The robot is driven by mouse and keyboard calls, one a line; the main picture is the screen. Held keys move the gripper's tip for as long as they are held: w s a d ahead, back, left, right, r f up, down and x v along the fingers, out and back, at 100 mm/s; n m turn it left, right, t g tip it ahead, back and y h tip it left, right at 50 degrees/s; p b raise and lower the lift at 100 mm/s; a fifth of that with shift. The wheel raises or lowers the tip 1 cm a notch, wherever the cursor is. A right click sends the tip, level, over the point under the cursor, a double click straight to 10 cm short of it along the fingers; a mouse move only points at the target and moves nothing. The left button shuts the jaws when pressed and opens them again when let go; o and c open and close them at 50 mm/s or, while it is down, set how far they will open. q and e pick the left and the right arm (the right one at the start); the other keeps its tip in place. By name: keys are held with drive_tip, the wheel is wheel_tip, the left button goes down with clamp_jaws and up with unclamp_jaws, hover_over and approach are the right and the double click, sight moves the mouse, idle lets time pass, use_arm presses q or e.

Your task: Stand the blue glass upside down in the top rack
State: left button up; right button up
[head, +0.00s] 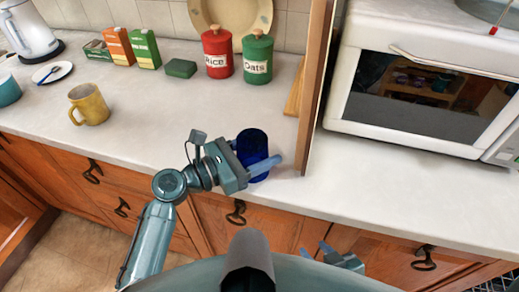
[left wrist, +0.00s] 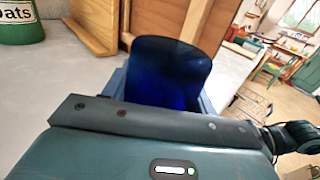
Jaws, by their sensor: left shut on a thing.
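The dark blue glass (head: 254,145) is between the fingers of my left gripper (head: 258,166), near the counter's front edge. The gripper is shut on it from the side. The glass stands roughly vertical; I cannot tell which end is its mouth, or whether it touches the counter. In the left wrist view the glass (left wrist: 168,72) fills the middle, with the fingers partly hidden behind the gripper body. My right gripper (head: 315,250) shows low in the head view, its fingers apart and empty. A dark wire grid, possibly the rack (head: 502,284), shows only at the bottom right corner.
A wooden upright panel (head: 316,85) rises just right of the glass. A white microwave (head: 425,80) stands beyond it. A yellow mug (head: 89,105), red Rice canister (head: 217,53) and green Oats canister (head: 257,58) stand on the counter (head: 160,100). Its middle is clear.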

drive_tip(key=shift+a+r, duration=0.1)
drive_tip(key=shift+r, duration=0.05)
use_arm(q)
drive_tip(key=shift+f, duration=0.45)
use_arm(e)
drive_tip(key=shift+w+f, duration=0.2)
drive_tip(key=shift+f, duration=0.1)
use_arm(q)
drive_tip(key=o, duration=1.3)
drive_tip(key=b+v, duration=0.2)
drive_tip(key=v, duration=1.1)
use_arm(e)
drive_tip(key=shift+a+y, duration=0.3)
use_arm(q)
drive_tip(key=shift+a, duration=0.1)
